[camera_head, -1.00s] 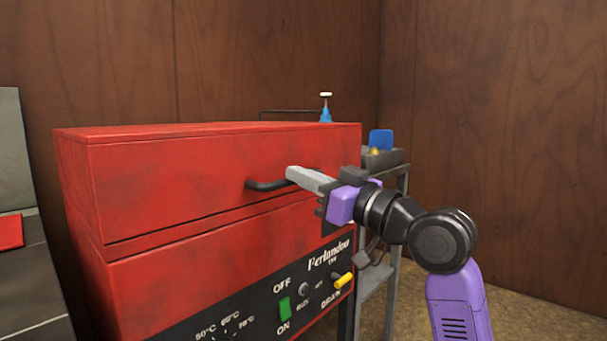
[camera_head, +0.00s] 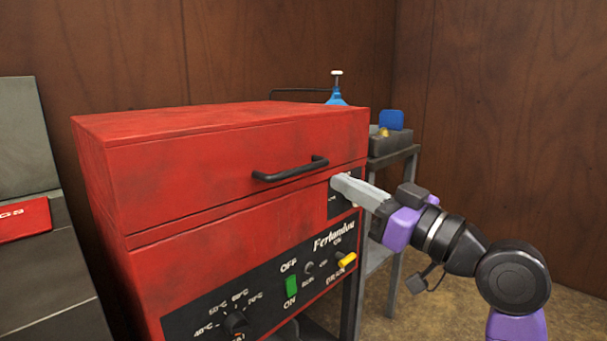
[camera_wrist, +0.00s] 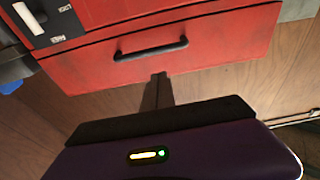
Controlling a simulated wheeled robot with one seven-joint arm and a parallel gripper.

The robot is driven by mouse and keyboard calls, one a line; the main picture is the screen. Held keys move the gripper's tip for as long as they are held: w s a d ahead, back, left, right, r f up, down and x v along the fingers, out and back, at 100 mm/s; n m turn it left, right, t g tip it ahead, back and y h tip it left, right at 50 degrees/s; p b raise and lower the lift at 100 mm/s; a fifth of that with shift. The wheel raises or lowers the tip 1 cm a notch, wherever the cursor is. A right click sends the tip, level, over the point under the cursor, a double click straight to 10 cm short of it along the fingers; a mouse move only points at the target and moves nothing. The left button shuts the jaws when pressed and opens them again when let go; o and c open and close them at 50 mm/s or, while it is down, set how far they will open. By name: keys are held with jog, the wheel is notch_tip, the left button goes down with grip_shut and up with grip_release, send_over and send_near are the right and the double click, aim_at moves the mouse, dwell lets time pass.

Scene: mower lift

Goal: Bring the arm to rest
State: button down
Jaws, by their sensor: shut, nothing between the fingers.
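My gripper (camera_head: 343,187) is shut and empty, in front of the right part of the red machine (camera_head: 215,255). In the head view it lies below and right of the black handle (camera_head: 290,169) on the machine's red lid (camera_head: 200,180), apart from the handle. The lid appears down on the machine's body. The wrist view shows the lid's handle (camera_wrist: 150,50) and the dark fingers (camera_wrist: 157,88) pointing toward the red front. Whether the fingertips touch the machine cannot be told.
The control panel (camera_head: 270,290) has a green switch, knobs and a yellow knob. A grey stand (camera_head: 398,155) with a blue item is behind my arm. A grey unit with a red piece (camera_head: 24,220) stands at left. Wooden walls close the back and right.

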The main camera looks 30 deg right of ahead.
jog(key=s+d+r+m+t+h, duration=0.1)
jog(key=s+d+m+t+h, duration=0.25)
jog(key=d+m+h, duration=0.3)
jog(key=s+a+f+m+g+h, duration=0.1)
jog(key=s+f+m+h, duration=0.15)
jog(key=f, duration=0.45)
jog(key=s+a+f+m+h, duration=0.1)
jog(key=s+f+h, duration=0.2)
jog(key=f, duration=0.3)
jog(key=s+a+f+n+g+y, duration=0.2)
jog(key=s+a+f, duration=0.3)
jog(key=s+f, duration=0.4)
jog(key=s+a+f+n+g+y, duration=0.2)
jog(key=s+a+f, duration=0.35)
jog(key=s, duration=0.45)
jog(key=s+a+f+n+g+y, duration=0.2)
jog(key=s+a+f+g, duration=0.15)
jog(key=s+f, duration=0.55)
notch_tip(320, 180, up, 33)
jog(key=p, duration=3.2)
jog(key=shift+s+a+r+t+p, duration=0.15)
jog(key=shift+s+a+t+p, duration=0.1)
jog(key=shift+s+t+p, duration=0.1)
